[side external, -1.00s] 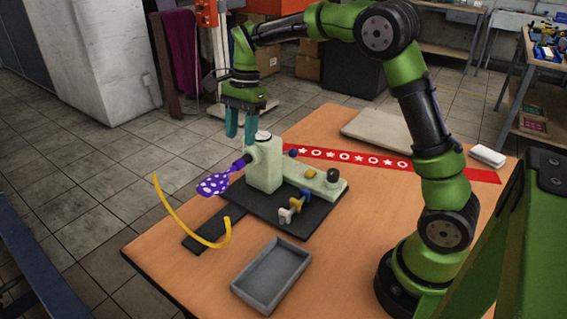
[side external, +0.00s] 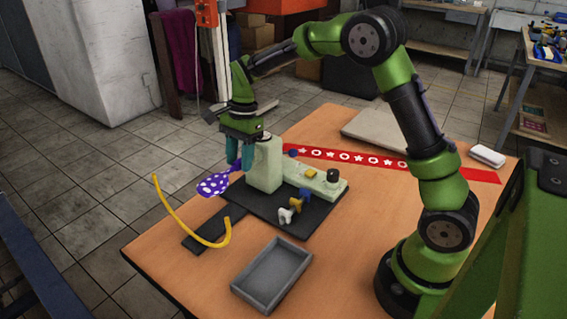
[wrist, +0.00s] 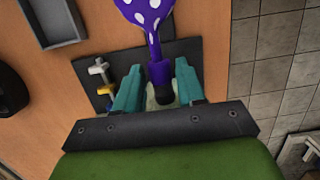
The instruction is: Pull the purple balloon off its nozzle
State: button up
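The purple balloon (side external: 213,185) with white spots sticks out to the left of the pale green machine (side external: 264,168), its neck towards the machine. In the wrist view the balloon (wrist: 150,14) is at the top, with its purple neck running down to the dark nozzle (wrist: 164,95). In the wrist view the teal fingers of my gripper (wrist: 158,72) stand either side of the neck, with gaps showing. In the side view the fingers hide the nozzle.
A grey tray (side external: 272,275) lies at the table's front. A yellow curved strip (side external: 190,225) arches beside the balloon. The machine stands on a black base plate (side external: 300,222) with small clamps. A red banner (side external: 345,157) and a beige board (side external: 378,135) lie behind.

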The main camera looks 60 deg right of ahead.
jog(key=c, duration=0.6)
jog(key=shift+a, duration=0.35)
jog(key=shift+a, duration=0.4)
jog(key=shift+r, duration=8.55)
